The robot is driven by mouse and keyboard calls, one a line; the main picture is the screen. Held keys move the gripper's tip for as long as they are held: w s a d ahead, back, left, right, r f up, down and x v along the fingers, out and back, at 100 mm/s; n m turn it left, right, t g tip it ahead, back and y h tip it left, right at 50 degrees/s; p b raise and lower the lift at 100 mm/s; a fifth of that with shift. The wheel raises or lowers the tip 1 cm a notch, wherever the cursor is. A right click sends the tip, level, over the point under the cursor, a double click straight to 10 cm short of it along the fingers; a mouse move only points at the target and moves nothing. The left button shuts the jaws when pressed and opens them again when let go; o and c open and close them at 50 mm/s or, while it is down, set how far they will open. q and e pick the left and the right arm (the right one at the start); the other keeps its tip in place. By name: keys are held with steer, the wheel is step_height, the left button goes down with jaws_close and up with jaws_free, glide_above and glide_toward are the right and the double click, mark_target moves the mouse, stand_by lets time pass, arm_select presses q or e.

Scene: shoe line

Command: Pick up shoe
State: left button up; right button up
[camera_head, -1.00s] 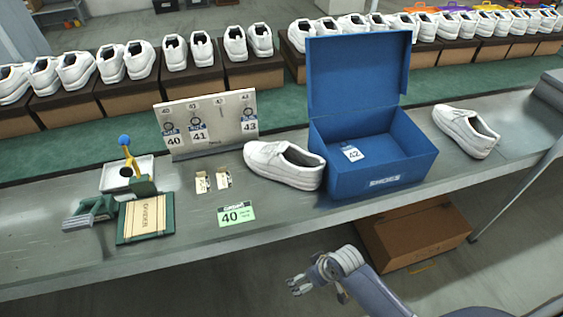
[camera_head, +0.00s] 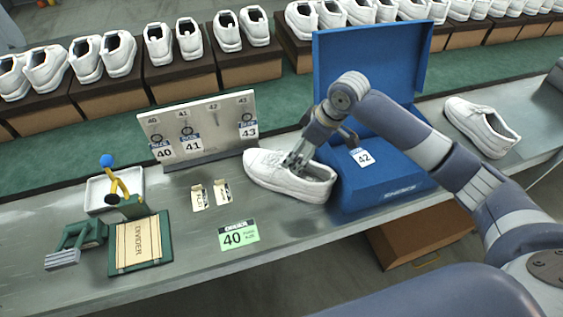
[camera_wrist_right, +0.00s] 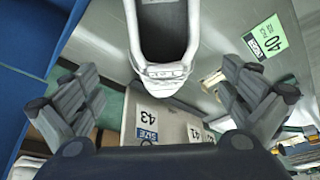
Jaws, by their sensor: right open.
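A white shoe (camera_head: 268,168) lies on the grey bench, left of the blue shoe box. My right gripper (camera_head: 298,163) is over this shoe, reaching in from the right across the front of the box. In the right wrist view the shoe (camera_wrist_right: 162,38) shows between the spread fingers of my right gripper (camera_wrist_right: 155,98), which is open and empty. A second white shoe (camera_head: 482,128) lies on the bench right of the box. My left gripper is not in view.
The open blue box (camera_head: 372,185), with a 42 tag (camera_head: 362,157), stands close to the gripper. A board with size tags (camera_head: 197,125) stands behind. A green 40 card (camera_head: 239,235), a divider pad (camera_head: 138,243) and a stapler-like tool (camera_head: 77,243) lie left.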

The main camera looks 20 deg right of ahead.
steer(key=x, duration=0.4)
steer(key=shift+s+a+f, duration=0.2)
steer(key=shift+s, duration=0.2)
steer(key=shift+w+f+p, duration=0.15)
steer(key=shift+f+p, duration=0.1)
steer(key=shift+p, duration=0.1)
steer(key=x, duration=0.4)
steer(key=shift+w+a+r+p, duration=0.1)
steer(key=shift+w+p, duration=0.05)
steer(key=shift+p, duration=0.25)
steer(key=shift+w+a+f, duration=0.1)
steer(key=shift+w+f, duration=0.05)
steer(key=shift+f, duration=0.25)
steer(key=c, duration=1.2)
steer(key=shift+c, duration=1.2)
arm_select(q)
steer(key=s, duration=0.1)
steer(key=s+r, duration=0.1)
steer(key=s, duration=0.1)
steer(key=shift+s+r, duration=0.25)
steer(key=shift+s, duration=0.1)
